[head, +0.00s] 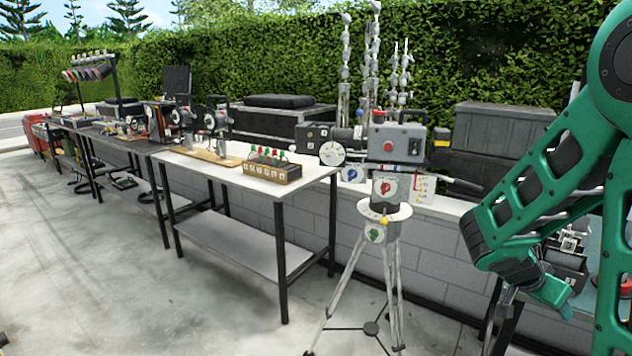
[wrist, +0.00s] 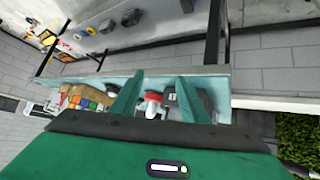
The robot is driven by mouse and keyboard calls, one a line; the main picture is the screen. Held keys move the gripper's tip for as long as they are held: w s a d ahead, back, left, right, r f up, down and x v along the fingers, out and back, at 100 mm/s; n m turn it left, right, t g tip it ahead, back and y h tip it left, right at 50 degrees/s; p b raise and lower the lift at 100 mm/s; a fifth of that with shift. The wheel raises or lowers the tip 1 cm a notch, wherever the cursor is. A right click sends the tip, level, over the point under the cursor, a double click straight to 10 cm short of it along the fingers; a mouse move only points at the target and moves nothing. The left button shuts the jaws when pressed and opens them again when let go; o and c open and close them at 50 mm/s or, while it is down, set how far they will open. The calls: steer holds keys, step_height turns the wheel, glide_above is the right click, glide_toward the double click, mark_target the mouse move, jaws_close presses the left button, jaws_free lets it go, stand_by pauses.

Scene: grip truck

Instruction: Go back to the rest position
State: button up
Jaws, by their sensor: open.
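My green arm fills the right edge of the head view and is folded, with its wrist low at the right. My gripper (wrist: 160,98) shows in the wrist view as two green fingers spread well apart, with nothing held between them. Beyond the fingers is a pale blue tabletop (wrist: 100,84), seen tilted. A red and white item (wrist: 152,104) and a dark grey box lie on it, in line with the gap between the fingers. I cannot tell how far the fingertips are from them. The fingertips are not clear in the head view.
A camera on a tripod (head: 383,215) stands close left of my arm. A white-topped table (head: 305,180) with a box of coloured-topped items (head: 272,170) is further left. More tables recede behind it. A low block wall and hedge run along the back. The concrete floor at left is clear.

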steer(key=s+a+r+n+g+y, duration=0.1)
steer(key=s+a+r+n+y, duration=0.1)
steer(key=s+a, duration=0.4)
steer(key=s+a+r+n+y, duration=0.3)
steer(key=s+a+n+y, duration=0.2)
steer(key=s, duration=0.9)
steer(key=shift+s+a+g+y, duration=0.4)
steer(key=shift+a+y, duration=0.65)
steer(key=shift+y, duration=0.15)
steer(key=shift+w+f, duration=0.3)
steer(key=shift+w, duration=0.3)
steer(key=shift+c, duration=0.2)
